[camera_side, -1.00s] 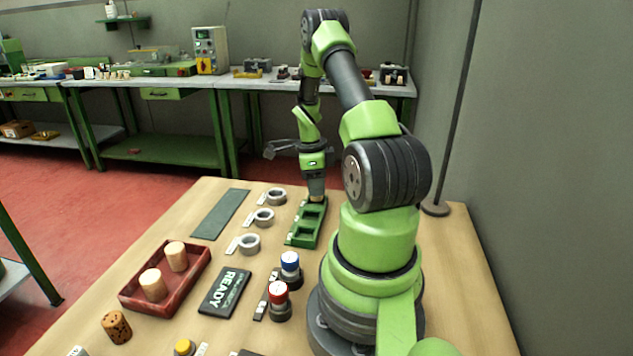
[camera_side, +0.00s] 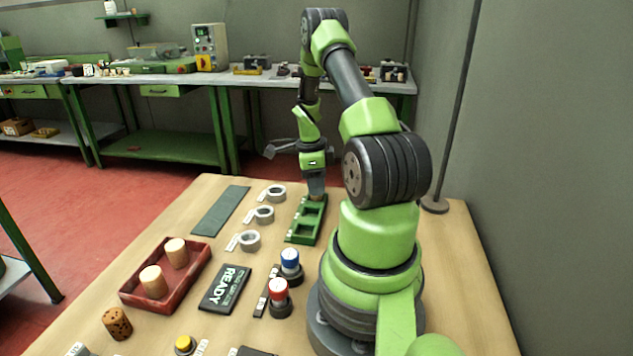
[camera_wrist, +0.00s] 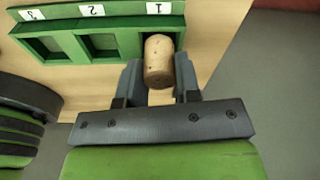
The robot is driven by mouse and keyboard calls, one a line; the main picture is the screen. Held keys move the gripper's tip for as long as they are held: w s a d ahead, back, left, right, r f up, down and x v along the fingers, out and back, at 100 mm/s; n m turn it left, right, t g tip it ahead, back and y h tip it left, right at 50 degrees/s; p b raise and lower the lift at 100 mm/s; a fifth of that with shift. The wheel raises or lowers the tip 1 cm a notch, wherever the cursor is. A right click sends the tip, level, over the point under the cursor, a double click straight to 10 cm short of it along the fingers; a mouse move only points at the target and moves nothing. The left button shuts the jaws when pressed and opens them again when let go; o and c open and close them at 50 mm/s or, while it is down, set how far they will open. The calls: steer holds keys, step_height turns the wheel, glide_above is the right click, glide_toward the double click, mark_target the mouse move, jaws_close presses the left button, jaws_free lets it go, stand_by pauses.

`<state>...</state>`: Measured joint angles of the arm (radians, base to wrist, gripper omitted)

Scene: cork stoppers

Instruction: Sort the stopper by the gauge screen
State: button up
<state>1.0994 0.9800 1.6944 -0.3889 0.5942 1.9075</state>
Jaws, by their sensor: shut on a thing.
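A pale cork stopper (camera_wrist: 159,62) is held between the two fingers of my gripper (camera_wrist: 158,82) in the wrist view. Its far end is at compartment 1 of the green three-slot rack (camera_wrist: 65,25); whether it touches the slot floor I cannot tell. Compartments 2 and 3 look empty. In the side view my gripper (camera_side: 316,188) is low over the far end of the green rack (camera_side: 298,238), and the stopper is mostly hidden. The dark gauge screen (camera_side: 225,290) reads READY; its smaller line is unreadable.
A red tray (camera_side: 128,296) holds two pale stoppers. A dark speckled stopper (camera_side: 117,323) stands in front of it. Several grey rings (camera_side: 249,241) line the rack's left. A blue-topped button (camera_side: 290,261), a red-topped one (camera_side: 279,296) and a yellow one (camera_side: 184,345) stand nearer.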

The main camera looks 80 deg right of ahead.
steer(key=shift+f, duration=0.65)
steer(key=o, duration=1)
steer(key=r, duration=0.6)
steer(key=w+r, duration=0.1)
steer(key=r, duration=0.3)
steer(key=shift+w+a, duration=0.1)
